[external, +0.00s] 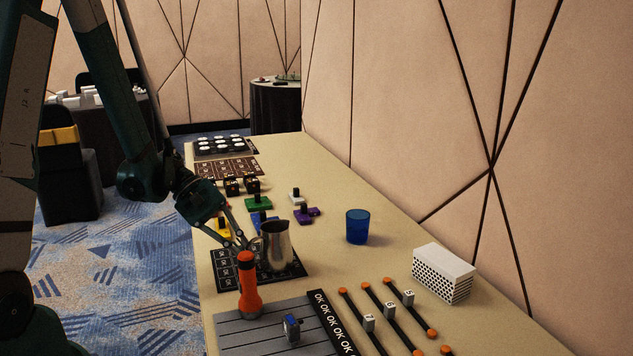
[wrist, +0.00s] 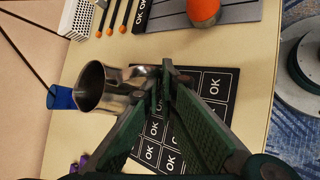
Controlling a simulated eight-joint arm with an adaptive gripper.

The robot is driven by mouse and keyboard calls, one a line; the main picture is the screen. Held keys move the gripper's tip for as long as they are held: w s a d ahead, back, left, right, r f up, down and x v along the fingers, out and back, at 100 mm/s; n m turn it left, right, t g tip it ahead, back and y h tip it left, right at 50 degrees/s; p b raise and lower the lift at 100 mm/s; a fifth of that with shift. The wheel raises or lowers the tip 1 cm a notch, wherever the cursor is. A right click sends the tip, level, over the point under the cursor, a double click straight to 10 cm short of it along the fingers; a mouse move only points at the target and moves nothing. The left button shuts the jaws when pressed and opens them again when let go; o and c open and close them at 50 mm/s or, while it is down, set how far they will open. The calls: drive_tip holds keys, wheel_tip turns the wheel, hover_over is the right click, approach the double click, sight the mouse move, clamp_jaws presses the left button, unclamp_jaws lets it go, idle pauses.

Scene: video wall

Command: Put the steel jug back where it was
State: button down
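The steel jug (external: 276,246) is upright at the black mat with OK squares (external: 296,274); I cannot tell whether its base touches the mat. In the wrist view the jug (wrist: 104,86) shows its open mouth at the left and its handle side toward my gripper. My gripper (external: 246,244) is at the jug's left side in the external view. In the wrist view its fingertips (wrist: 164,88) come together on the handle, which they partly hide. The mat (wrist: 215,84) lies beneath them.
An orange flashlight (external: 247,285) stands close in front of the jug, on or beside a grey slatted board (external: 250,335). A blue cup (external: 357,227) stands to the right. Coloured blocks (external: 259,203) lie behind. A white perforated box (external: 443,273) is at the right; table between is clear.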

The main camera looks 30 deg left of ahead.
drive_tip(key=shift+f, duration=0.15)
drive_tip(key=c, duration=2.7)
unclamp_jaws()
drive_tip(key=shift+r, duration=0.25)
drive_tip(key=p+v, duration=0.3)
drive_tip(key=v, duration=0.9)
drive_tip(key=shift+w+f, duration=0.1)
drive_tip(key=shift+s+r+m+t+y, duration=1.15)
drive_tip(key=shift+s+r+m+y, duration=0.65)
drive_tip(key=shift+r, duration=1.25)
drive_tip(key=shift+s+r+m+t+y, duration=1.35)
drive_tip(key=shift+s+r, duration=0.85)
drive_tip(key=shift+r, duration=0.85)
drive_tip(key=shift+s+r+m+t+y, duration=0.9)
drive_tip(key=shift+s+r+m+y, duration=0.75)
drive_tip(key=shift+r, duration=1.4)
